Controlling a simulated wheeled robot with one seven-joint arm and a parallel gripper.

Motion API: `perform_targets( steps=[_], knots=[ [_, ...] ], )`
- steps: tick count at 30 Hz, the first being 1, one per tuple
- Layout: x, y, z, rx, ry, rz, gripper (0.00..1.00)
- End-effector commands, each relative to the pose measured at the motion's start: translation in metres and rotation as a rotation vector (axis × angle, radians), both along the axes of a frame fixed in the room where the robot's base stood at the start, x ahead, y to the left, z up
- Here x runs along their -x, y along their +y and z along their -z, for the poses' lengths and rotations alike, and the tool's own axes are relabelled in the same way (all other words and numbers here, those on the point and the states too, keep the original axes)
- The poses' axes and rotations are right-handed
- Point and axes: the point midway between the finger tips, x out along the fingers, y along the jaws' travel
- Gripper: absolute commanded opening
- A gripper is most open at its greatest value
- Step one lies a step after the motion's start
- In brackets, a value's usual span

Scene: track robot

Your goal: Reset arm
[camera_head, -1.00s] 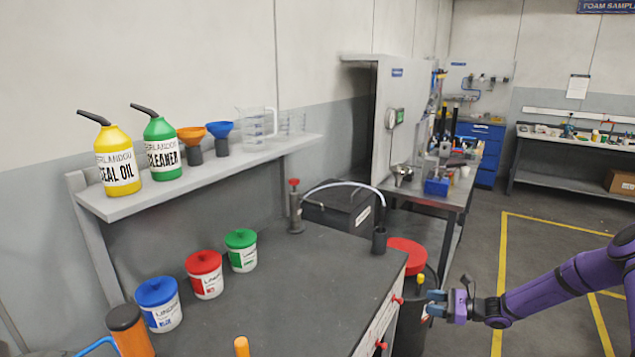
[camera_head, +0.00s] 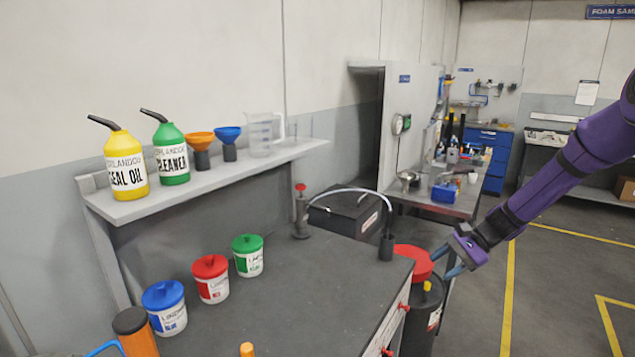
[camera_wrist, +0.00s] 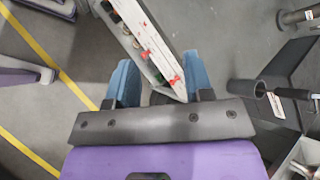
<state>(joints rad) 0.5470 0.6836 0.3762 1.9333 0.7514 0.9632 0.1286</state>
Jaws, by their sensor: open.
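My gripper (camera_head: 452,264) is at the right of the bench in the head view, at the end of my purple arm. Its blue fingers are open with nothing held between them. In the head view it overlaps the area of the red-lidded dark bin (camera_head: 436,290) beside the bench. In the wrist view the two blue fingers (camera_wrist: 157,85) are spread apart. The bench's drawer side with red knobs (camera_wrist: 150,45) shows beyond and between them. I cannot tell how far the fingers are from it.
The dark bench (camera_head: 290,310) carries blue, red and green lidded tubs (camera_head: 212,288) and a hand pump (camera_head: 301,215). A shelf (camera_head: 130,208) above holds bottles, funnels and a jug. Open floor with yellow lines (camera_head: 560,290) lies to the right.

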Motion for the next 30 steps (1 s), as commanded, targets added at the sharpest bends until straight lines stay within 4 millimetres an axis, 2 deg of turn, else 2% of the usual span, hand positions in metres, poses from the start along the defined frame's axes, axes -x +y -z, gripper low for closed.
perform_targets(
  steps=[1, 12, 20, 30],
  knots=[
    [0.006, 0.003, -0.013, 0.033, -0.022, -0.028, 0.47],
    [0.056, 0.018, -0.09, 0.258, -0.158, -0.207, 0.47],
    [0.097, 0.027, -0.138, 0.406, -0.259, -0.318, 0.47],
    [0.159, 0.032, -0.193, 0.583, -0.395, -0.439, 0.47]
  ],
)
